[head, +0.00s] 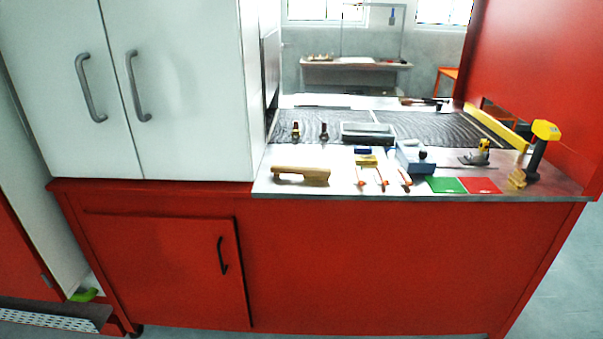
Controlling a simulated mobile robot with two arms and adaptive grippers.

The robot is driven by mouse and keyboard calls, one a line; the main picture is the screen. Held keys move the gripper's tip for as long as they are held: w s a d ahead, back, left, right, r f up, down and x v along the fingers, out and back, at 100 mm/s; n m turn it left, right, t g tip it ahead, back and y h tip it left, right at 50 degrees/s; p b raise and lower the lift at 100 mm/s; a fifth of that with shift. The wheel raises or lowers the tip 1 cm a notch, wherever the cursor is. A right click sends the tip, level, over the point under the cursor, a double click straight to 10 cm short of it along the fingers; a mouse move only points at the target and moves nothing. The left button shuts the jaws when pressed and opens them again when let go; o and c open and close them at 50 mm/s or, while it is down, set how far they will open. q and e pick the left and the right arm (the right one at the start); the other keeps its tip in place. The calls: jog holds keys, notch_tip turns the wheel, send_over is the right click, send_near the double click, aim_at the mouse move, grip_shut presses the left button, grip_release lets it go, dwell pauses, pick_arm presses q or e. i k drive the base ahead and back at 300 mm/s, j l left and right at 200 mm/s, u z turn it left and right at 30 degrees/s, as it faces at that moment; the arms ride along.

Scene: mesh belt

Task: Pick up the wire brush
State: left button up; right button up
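A brush with a tan wooden handle (300,174), which looks like the wire brush, lies near the front edge of the metal counter (335,189), toward its left end. Its handle points left and its thicker head is at the right. The bristles are too small to make out. Nothing touches it, and its side facing me is clear. Neither of my grippers is in the head view.
White cabinet doors (185,90) rise left of the counter. Several orange-tipped tools (382,178), a grey-blue box (412,157), green (445,185) and red (480,185) cards and a yellow-topped tool (541,142) stand right of the brush. Dark mesh (440,130) lies behind.

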aim_at(317, 173)
jog(key=i+l, duration=0.25)
jog(key=l, duration=0.2)
jog(key=i+l, duration=0.3)
jog(key=i+l+u, duration=0.1)
jog(key=i+l, duration=0.15)
jog(key=l, duration=0.3)
